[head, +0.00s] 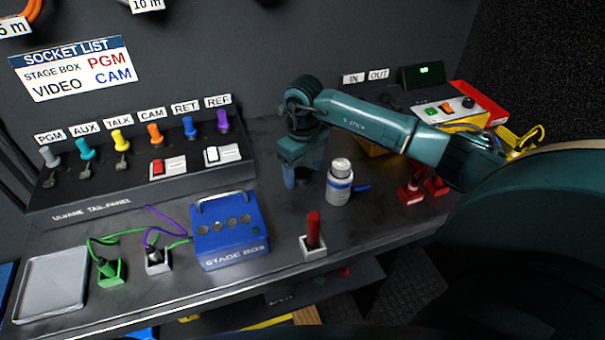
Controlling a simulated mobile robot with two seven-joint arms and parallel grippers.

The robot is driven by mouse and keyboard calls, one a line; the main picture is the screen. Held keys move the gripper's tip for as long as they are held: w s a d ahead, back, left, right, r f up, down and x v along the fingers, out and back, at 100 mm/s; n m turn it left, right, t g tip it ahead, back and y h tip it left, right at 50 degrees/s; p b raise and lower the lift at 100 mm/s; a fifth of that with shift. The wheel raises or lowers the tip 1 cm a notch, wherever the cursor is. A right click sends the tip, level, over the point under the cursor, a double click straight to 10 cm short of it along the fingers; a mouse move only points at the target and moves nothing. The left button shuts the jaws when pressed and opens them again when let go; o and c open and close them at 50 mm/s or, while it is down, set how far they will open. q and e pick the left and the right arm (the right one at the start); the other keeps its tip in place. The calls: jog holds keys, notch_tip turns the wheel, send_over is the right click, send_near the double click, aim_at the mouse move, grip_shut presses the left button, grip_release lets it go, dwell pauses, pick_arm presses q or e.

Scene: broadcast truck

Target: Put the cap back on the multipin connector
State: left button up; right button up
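A white cylinder with a blue band (340,186) stands upright on the bench, with a short blue piece at its right foot. It looks like the multipin connector, and its top is a pale disc. My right gripper (302,176) is just left of it and points down, close to the bench. Its fingers are apart, with a small dark round piece (303,178) between or behind them, possibly the cap. Whether the fingers touch that piece is too small to tell. My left gripper is out of view.
The blue stage box (230,236) is left of the gripper. A red handle in a white block (314,238) stands in front. Red blocks (410,191) stand at right. The sloped tail panel (140,183) is at left. A grey tray (50,284) lies far left.

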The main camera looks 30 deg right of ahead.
aim_at(303, 173)
jog(key=c, duration=1)
notch_tip(303, 173, up, 10)
jog(key=shift+r, duration=0.1)
jog(key=shift+c, duration=0.2)
